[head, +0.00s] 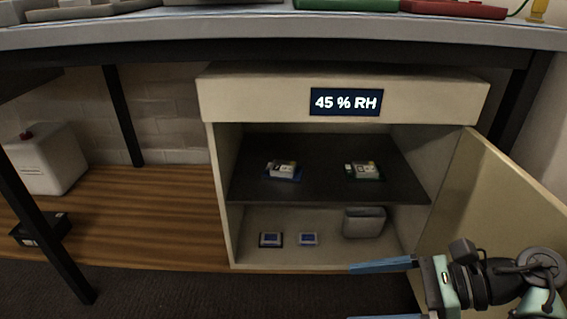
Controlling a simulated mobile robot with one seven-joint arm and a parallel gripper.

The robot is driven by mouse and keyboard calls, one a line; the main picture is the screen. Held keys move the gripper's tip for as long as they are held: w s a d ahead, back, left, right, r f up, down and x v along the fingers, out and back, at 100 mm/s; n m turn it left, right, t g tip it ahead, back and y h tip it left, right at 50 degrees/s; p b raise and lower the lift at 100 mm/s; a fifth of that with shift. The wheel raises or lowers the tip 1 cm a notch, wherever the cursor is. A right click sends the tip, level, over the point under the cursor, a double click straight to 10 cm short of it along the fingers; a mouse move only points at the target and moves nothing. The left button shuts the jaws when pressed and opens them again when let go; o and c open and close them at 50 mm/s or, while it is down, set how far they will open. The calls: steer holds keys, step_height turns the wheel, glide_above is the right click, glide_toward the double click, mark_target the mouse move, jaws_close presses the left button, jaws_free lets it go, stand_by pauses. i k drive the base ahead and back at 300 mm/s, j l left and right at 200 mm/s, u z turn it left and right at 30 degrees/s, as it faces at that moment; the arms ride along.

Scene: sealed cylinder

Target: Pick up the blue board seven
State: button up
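A board with blue edges (283,171) lies on the dark middle shelf of the open cabinet, on the left. It carries pale parts on top, and any number on it is too small to read. A similar board with dark green edges (362,171) lies to its right on the same shelf. My gripper (352,293) is at the lower right, outside the cabinet and below the shelf. Its two blue fingers point left and stand apart with nothing between them. The lower finger is partly cut off by the frame's bottom edge.
The cabinet (250,95) reads "45 % RH", and its door (490,190) is swung open at right. Two small displays (270,240) (308,239) and a grey box (364,222) stand on its floor. A workbench (260,30) overhangs it. A white container (45,160) stands left.

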mark_target(282, 171)
steer(key=i, duration=1.3)
